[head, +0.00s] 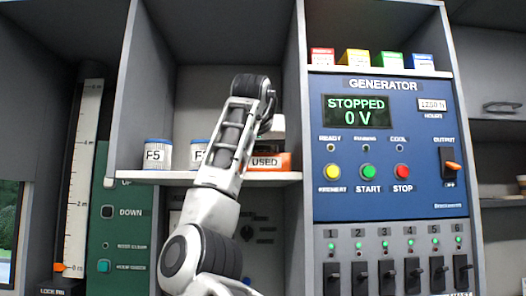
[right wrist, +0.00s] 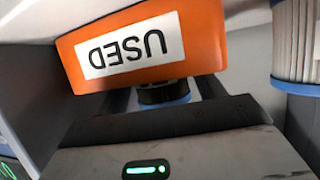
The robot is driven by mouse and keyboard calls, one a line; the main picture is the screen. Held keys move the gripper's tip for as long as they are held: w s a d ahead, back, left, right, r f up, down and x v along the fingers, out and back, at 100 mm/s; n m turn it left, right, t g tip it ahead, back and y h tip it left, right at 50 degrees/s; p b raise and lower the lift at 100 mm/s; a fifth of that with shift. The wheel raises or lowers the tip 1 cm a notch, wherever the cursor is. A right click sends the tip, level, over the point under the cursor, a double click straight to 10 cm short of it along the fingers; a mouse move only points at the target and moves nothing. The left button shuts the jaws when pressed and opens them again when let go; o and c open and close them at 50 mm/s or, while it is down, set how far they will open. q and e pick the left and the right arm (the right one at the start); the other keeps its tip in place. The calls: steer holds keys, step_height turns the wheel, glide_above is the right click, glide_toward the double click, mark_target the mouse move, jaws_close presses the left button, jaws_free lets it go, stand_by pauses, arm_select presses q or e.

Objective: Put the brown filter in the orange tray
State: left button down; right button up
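The orange tray (head: 284,163), labelled USED, stands on the shelf left of the generator panel. It fills the upper part of the right wrist view (right wrist: 205,35), with its label upside down. A dark filter with a blue rim (right wrist: 166,96) shows just past the tray's edge, its far end hidden behind the tray wall. My right gripper (right wrist: 163,92) reaches over the tray with its fingers apart on either side of this filter; a gap seems to show beside it. In the head view my arm hides most of the gripper. My left gripper is not in view.
The shelf's side walls are near. The generator panel (head: 388,150) with buttons and switches is at right.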

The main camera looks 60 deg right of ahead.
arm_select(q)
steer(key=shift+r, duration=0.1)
arm_select(e)
steer(key=shift+r, duration=0.2)
steer(key=shift+a+r, duration=0.1)
steer(key=shift+a, duration=0.15)
arm_select(q)
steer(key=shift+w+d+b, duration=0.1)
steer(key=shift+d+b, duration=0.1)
steer(key=shift+b, duration=0.45)
arm_select(e)
steer(key=v, duration=1.1)
steer(key=shift+a, duration=0.3)
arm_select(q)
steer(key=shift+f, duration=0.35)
arm_select(e)
steer(key=shift+s+d, duration=0.1)
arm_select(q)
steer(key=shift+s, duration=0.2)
